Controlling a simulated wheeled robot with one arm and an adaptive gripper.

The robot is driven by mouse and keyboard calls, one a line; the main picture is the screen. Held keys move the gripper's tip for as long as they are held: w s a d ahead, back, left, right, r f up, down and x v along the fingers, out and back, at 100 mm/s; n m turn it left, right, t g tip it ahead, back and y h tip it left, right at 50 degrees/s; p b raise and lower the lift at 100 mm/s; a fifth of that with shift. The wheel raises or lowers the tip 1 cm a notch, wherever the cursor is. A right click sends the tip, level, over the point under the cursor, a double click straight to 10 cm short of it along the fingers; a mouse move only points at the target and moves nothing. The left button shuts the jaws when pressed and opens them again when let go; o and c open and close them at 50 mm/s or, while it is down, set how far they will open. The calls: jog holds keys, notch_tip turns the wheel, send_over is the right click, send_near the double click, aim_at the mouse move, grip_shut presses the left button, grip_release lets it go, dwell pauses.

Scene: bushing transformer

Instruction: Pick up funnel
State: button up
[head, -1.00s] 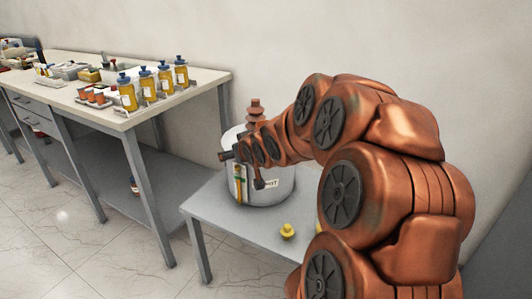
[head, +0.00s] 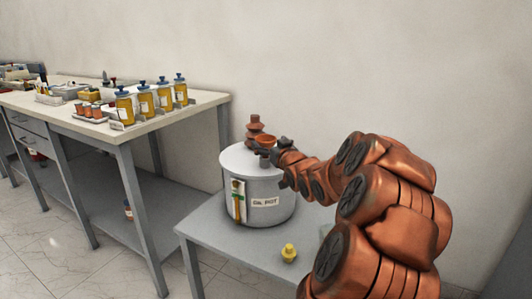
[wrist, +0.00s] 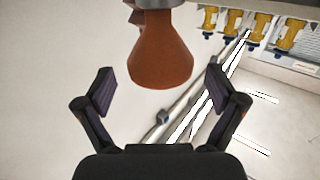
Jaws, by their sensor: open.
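The orange-brown funnel (head: 265,141) shows at the top of the pot, in front of the stacked brown bushing (head: 254,126). In the wrist view the funnel (wrist: 160,55) is a cone with its wide end toward my gripper; its narrow end is cut off by the top edge. My gripper (head: 274,152) is beside the funnel in the head view, partly covering it. In the wrist view my gripper (wrist: 160,78) is open, with its fingers apart to the left and right of the cone's wide end.
The grey pot (head: 262,208), labelled "OIL POT", stands on a low grey table (head: 222,245). A small yellow object (head: 289,253) is on that table in front of the pot. A workbench (head: 140,133) on the left holds yellow bottles (head: 145,99) and trays.

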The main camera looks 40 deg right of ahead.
aim_at(262, 136)
jog(key=shift+b+x, duration=0.35)
jog(key=shift+x, duration=2.1)
jog(key=shift+c, duration=0.2)
jog(key=c, duration=1)
jog(key=shift+r, duration=0.15)
jog(key=shift+c, duration=0.2)
